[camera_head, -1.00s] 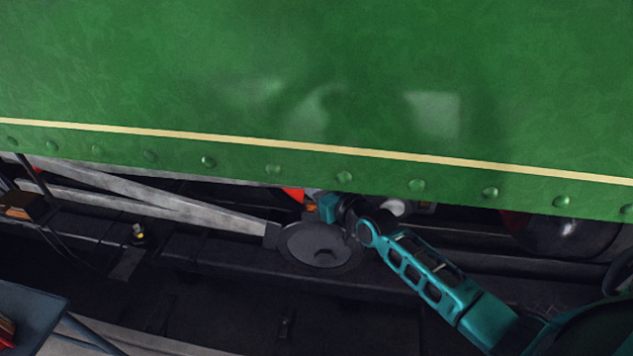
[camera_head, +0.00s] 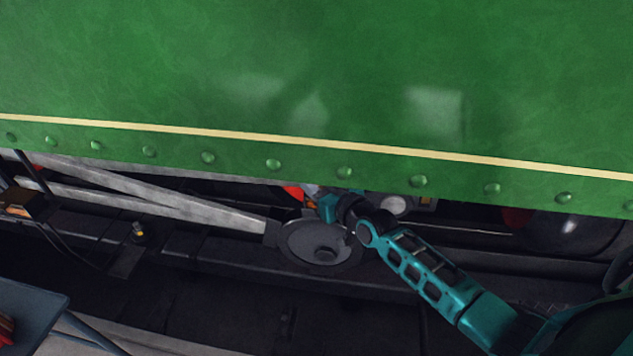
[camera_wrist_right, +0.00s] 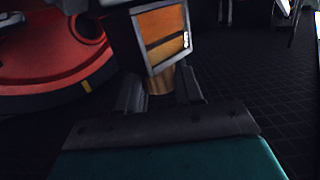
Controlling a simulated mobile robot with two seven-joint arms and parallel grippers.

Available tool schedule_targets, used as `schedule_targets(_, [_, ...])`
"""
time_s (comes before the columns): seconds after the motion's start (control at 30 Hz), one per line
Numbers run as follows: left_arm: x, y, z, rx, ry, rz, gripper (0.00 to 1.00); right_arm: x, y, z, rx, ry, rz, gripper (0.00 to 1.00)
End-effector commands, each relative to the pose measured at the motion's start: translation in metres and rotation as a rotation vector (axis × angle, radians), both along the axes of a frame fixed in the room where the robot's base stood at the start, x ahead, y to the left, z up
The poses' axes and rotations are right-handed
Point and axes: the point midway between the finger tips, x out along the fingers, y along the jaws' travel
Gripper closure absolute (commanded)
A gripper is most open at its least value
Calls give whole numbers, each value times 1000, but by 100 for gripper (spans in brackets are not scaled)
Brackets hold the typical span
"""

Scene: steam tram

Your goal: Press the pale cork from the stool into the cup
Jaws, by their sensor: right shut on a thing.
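My right gripper (camera_wrist_right: 159,90) is shut on a tan-brown cylinder (camera_wrist_right: 160,82), which looks like the cork, in the right wrist view. Whether the cylinder touches the box I cannot tell. In the head view my right arm reaches in from the lower right, and its wrist is under the green panel's lower edge. The cork is not discernible there. I cannot pick out the cup for certain. My left gripper is not in view.
A green riveted panel (camera_head: 300,80) overhangs the work area. A grey rod (camera_head: 180,205) ends in a round disc (camera_head: 312,242) just below my wrist. A blue-grey tray-like surface (camera_head: 40,297) is at the lower left. A red round part (camera_wrist_right: 50,55) lies left of my gripper.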

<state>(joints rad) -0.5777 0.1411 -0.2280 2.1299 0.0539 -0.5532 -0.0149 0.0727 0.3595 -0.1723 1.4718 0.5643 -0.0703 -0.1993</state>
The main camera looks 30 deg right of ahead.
Motion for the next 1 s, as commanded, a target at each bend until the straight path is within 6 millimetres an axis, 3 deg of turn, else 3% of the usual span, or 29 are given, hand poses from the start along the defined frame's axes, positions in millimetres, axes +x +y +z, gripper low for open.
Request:
schedule_targets(0.3, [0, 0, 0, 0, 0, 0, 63, 0, -1, -1, 0, 2, -1, 35])
schedule_targets(0.63, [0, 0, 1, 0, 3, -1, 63, -2, -1, 0, 0, 2, -1, 34])
schedule_targets(0.77, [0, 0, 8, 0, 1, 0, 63, -16, -3, 3, -1, 3, -1, 34])
schedule_targets(1.0, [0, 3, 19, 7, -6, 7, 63, -63, -9, 11, -2, 5, -1, 34])
